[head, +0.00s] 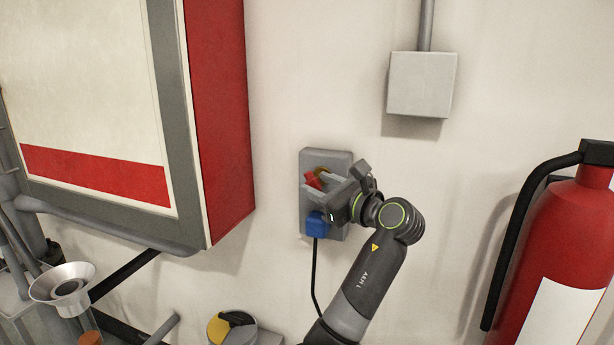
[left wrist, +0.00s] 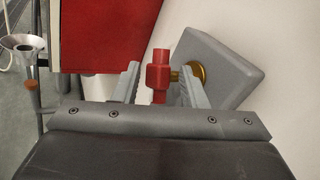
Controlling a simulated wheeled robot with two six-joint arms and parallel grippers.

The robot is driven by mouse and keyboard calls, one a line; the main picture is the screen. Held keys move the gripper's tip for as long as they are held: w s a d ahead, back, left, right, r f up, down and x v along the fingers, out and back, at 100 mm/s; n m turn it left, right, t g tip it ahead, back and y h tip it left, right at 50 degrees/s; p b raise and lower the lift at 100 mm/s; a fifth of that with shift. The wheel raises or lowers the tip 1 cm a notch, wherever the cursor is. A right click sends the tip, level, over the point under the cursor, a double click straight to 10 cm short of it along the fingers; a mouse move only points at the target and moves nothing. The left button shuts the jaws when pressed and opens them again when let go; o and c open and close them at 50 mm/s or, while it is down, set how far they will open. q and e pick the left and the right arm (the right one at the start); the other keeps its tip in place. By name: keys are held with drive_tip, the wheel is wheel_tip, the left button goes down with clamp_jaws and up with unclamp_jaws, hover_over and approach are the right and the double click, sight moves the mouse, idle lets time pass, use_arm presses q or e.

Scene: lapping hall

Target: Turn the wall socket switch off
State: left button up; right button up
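The wall socket (head: 340,160) is a grey box on the pale wall, with a red switch handle (head: 313,181) on a brass-coloured shaft. A blue plug (head: 316,224) with a black cable sits in its lower part. My left gripper (head: 328,184) is in front of the box, partly covering it. In the left wrist view the red handle (left wrist: 159,75) stands between the two fingers of my left gripper (left wrist: 162,86), which are open with a gap on either side. The grey box (left wrist: 222,68) is behind, to the right. My right gripper is in neither view.
A red-sided wall cabinet (head: 218,115) juts out left of the socket. A grey junction box (head: 421,84) with a conduit is above right, and a red fire extinguisher (head: 570,235) is at the right. A yellow-and-black round object (head: 232,328) is below.

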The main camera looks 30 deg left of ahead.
sight(315, 183)
use_arm(q)
drive_tip(key=shift+x, duration=2.35)
drive_tip(key=shift+p, duration=0.3)
clamp_jaws()
